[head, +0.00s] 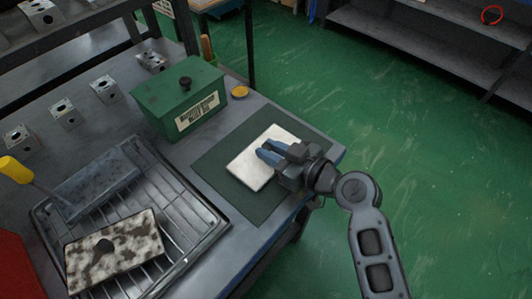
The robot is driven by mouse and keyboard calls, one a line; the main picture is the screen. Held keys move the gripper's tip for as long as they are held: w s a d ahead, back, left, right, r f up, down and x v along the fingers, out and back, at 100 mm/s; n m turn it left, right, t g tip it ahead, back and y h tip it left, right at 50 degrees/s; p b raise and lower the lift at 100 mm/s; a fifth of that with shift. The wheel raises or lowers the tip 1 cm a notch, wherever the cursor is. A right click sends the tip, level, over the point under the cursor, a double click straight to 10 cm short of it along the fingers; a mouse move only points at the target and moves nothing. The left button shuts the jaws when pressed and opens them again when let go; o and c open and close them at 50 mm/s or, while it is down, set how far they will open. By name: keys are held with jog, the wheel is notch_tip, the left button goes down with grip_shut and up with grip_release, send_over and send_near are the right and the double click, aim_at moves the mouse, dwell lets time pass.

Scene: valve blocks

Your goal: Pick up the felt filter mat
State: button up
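A pale, off-white rectangular pad, which looks like the felt filter mat (249,173), lies on a dark green work mat (217,160) near the bench's right edge. My gripper (264,153) reaches in from the right, with its two blue fingers over the upper right part of the pad. The fingers hide that part. I cannot tell whether they touch the pad or how far apart they are.
A green box (180,95) with a label and black knob stands behind the mat. A wire rack tray (193,235) at left holds a mottled plate (135,240) and a grey slab (95,185). Several metal valve blocks (104,88) stand further left. Bare green floor lies right.

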grip_shut()
